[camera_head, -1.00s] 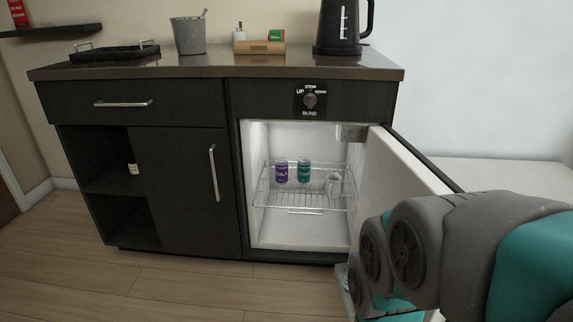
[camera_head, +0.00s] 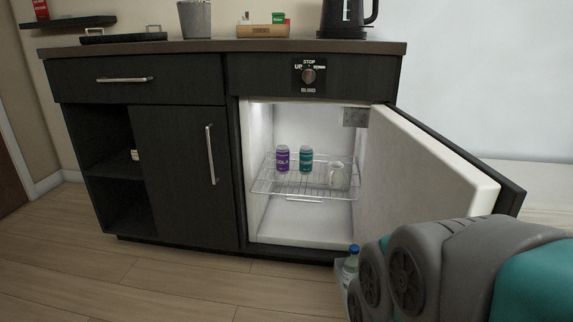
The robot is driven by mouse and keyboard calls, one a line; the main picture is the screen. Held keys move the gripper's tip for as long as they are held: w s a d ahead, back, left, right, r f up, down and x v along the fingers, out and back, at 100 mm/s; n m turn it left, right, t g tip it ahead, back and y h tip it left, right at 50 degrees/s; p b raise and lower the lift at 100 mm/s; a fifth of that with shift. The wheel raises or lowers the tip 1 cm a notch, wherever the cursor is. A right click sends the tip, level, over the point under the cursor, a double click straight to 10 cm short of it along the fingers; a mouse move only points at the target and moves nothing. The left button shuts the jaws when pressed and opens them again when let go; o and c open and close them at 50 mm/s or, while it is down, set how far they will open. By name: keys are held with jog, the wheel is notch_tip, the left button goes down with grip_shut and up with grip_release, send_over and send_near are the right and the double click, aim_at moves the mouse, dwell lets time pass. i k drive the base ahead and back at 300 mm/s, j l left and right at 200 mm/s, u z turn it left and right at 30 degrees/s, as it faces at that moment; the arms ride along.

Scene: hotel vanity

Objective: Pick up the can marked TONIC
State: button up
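Two cans stand side by side on a wire shelf (camera_head: 276,190) inside the open mini fridge. The left can (camera_head: 283,159) is purple and the right can (camera_head: 306,160) is teal. Both have pale lettering too small to read surely, though the teal one's looks like TONIC. A white mug (camera_head: 339,176) stands on the same shelf, to the right of the teal can. My arm, grey and teal, fills the lower right, outside the fridge. My gripper cannot be made out.
The fridge door (camera_head: 430,165) stands open to the right. A blue-capped bottle (camera_head: 351,262) is low beside my arm, partly hidden. A knob panel (camera_head: 308,76) is above the fridge. A kettle (camera_head: 342,18) and wooden box (camera_head: 263,31) stand on the counter. The floor (camera_head: 200,285) in front is clear.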

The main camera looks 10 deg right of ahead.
aim_at(306, 152)
jog(key=i+j+z, duration=0.2)
jog(key=i+j, duration=0.2)
jog(key=j, duration=0.25)
jog(key=i+j+z, duration=0.1)
jog(key=j, duration=0.25)
jog(key=i+j+z, duration=0.1)
jog(key=i+j, duration=0.35)
jog(key=j, duration=0.25)
jog(key=i+j+z, duration=0.15)
jog(key=j, duration=0.25)
